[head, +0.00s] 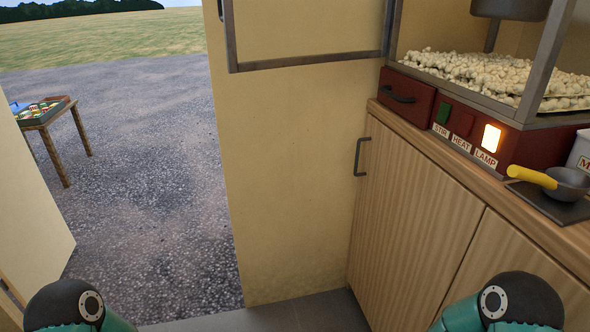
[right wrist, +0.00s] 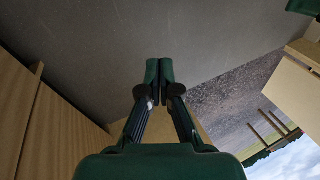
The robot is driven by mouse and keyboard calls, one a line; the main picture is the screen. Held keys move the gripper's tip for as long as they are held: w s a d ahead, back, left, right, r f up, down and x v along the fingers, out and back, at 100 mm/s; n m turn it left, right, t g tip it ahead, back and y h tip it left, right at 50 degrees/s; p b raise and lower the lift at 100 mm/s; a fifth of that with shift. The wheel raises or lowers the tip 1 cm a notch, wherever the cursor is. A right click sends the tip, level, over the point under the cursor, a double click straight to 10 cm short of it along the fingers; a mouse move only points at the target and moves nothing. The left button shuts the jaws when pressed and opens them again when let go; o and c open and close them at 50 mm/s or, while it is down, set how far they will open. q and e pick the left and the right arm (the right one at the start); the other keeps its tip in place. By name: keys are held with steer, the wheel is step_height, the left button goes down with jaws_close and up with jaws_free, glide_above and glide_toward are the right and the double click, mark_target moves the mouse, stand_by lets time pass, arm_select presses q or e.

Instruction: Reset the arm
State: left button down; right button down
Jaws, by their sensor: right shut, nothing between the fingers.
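My right gripper (right wrist: 159,72) shows in the right wrist view with its two dark green fingers together and nothing between them. It hangs over the plain grey floor (right wrist: 75,50), clear of the cabinet. In the head view only rounded dark and teal parts of my two arms show at the bottom left and bottom right. Neither gripper is visible in the head view, and my left gripper cannot be made out in either view.
An open doorway leads to gravel (head: 150,190) and a small table (head: 54,158). A cream wall (head: 290,170) stands between doorway and cabinet.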

steer(key=s+d+f+m, duration=0.2)
steer(key=s+m, duration=0.1)
steer(key=s, duration=0.4)
step_height(320, 180, up, 27)
steer(key=p, duration=2.7)
steer(key=shift+w+d, duration=0.15)
steer(key=shift+w, duration=0.25)
